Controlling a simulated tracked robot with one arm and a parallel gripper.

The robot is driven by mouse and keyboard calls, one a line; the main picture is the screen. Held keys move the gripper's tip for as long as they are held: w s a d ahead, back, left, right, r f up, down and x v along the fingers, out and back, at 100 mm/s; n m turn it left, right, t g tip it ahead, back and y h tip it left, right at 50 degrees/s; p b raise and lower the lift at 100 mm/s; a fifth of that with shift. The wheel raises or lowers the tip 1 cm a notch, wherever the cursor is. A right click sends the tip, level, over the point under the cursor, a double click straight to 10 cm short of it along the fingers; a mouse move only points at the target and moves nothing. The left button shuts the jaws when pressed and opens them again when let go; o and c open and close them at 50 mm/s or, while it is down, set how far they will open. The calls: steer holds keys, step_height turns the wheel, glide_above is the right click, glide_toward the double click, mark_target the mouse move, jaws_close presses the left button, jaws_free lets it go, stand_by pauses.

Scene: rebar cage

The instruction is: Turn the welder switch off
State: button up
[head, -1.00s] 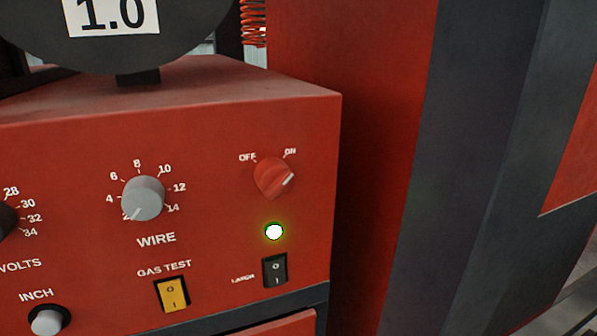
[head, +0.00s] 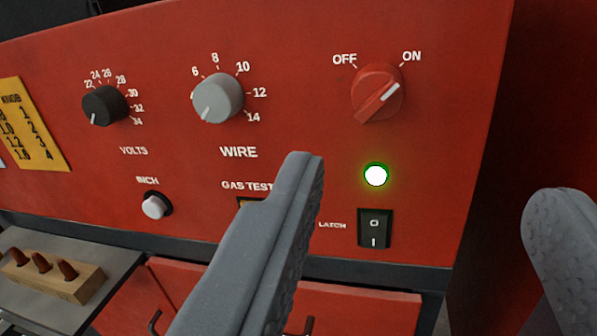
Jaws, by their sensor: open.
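The welder switch (head: 377,94) is a red rotary knob at the upper right of the red welder panel (head: 300,110). OFF is printed at its upper left and ON at its upper right. Its white pointer mark slants up to the right, on the ON side. A lamp (head: 376,175) below it glows white with a green rim. My gripper (head: 430,185) is open and empty, one grey finger left of the lamp and one at the right edge of the view. The fingertips show below the knob, apart from it. The left finger hides part of the gas test switch.
A grey WIRE knob (head: 217,98) and a black VOLTS knob (head: 105,106) sit left on the panel. A black latch switch (head: 375,228) is below the lamp. A wooden block (head: 60,280) stands on a grey shelf at lower left. The panel's right edge is near the knob.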

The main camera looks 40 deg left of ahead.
mark_target(378, 106)
steer(key=shift+g+y, duration=0.3)
steer(key=shift+y, duration=0.1)
steer(key=x, duration=0.4)
steer(key=f+x, duration=0.1)
steer(key=x, duration=0.8)
steer(key=shift+w+a+f+p, duration=0.1)
steer(key=shift+a+f+p, duration=0.2)
steer(key=shift+a, duration=0.15)
steer(key=shift+c, duration=0.4)
